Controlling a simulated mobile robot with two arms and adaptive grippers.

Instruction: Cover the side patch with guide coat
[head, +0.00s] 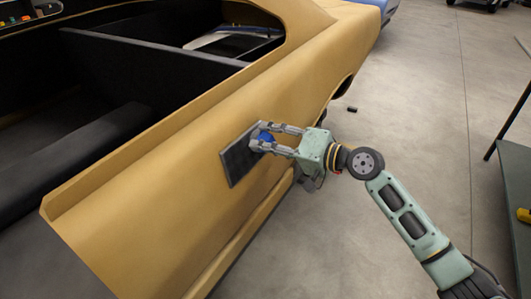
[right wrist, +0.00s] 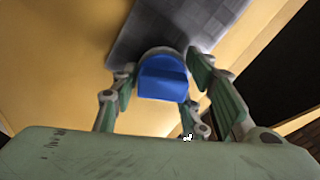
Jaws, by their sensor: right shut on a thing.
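The side patch (head: 236,163) is a dark grey rectangle on the flank of the tan car shell (head: 200,170). In the right wrist view the patch (right wrist: 150,30) looks grey with a faint grid; I cannot tell how much of it is coat. My right gripper (head: 268,138) is shut on a blue applicator (head: 266,137), at the patch's upper right part. In the right wrist view the blue applicator (right wrist: 162,80) sits between the fingers, with a pale rounded rim towards the patch. Whether it touches the patch is hard to tell. My left gripper is out of view.
The shell's open interior (head: 90,110) lies behind the flank. A small dark object (head: 352,109) lies on the concrete floor (head: 420,90). A dark table (head: 518,175) with a yellow item (head: 523,215) stands at the right edge. A blue car shell (head: 385,8) is at the back.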

